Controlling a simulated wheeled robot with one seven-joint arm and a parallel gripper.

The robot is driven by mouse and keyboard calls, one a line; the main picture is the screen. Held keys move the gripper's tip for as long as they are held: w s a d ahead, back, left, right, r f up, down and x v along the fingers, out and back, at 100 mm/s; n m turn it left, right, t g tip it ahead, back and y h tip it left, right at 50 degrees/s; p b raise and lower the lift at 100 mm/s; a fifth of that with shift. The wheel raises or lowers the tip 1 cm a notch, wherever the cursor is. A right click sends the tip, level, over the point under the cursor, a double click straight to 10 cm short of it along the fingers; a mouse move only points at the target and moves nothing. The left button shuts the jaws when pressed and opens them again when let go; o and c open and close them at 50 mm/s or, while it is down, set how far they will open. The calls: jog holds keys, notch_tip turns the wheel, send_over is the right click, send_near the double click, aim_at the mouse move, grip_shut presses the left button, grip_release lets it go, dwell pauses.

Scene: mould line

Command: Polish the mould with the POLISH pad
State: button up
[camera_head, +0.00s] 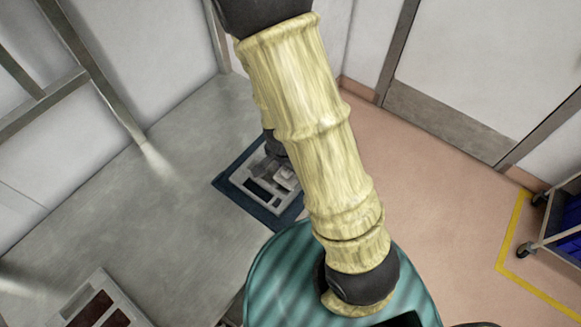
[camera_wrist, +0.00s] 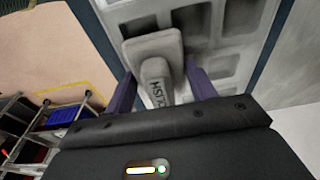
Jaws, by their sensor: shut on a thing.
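The POLISH pad (camera_wrist: 152,48) is a light grey block with a grey handle lettered POLISH, seen upside down in the wrist view. My gripper (camera_wrist: 160,82) is shut on its handle, one purple finger on each side. The pad is over one end of the pale grey mould (camera_wrist: 215,58), which has several rectangular recesses. I cannot tell if the pad touches the mould. In the head view the mould (camera_head: 250,186) lies on a dark blue mat (camera_head: 224,184) near the table's far right edge. My arm hides part of the mould and most of the gripper there.
A grey metal table (camera_head: 170,215) has wide free room left of the mat. A pale tray with dark red recesses (camera_head: 100,305) sits at the lower left. A trolley with blue bins (camera_head: 565,215) stands on the floor at right, beside a yellow floor line (camera_head: 508,235).

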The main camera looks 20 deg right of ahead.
jog(key=shift+w+d+f, duration=0.1)
jog(key=shift+w+d, duration=0.3)
jog(key=shift+d, duration=0.2)
jog(key=shift+w+d, duration=0.4)
jog(key=shift+d, duration=0.15)
jog(key=shift+w+d, duration=0.45)
jog(key=shift+d, duration=0.2)
jog(key=shift+w+d, duration=0.45)
jog(key=shift+d, duration=0.15)
jog(key=shift+w+d, duration=0.45)
jog(key=shift+d, duration=0.15)
jog(key=shift+w+d, duration=0.4)
jog(key=shift+d, duration=0.2)
notch_tip(320, 180, up, 8)
jog(key=p, duration=0.7)
jog(key=shift+f, duration=0.15)
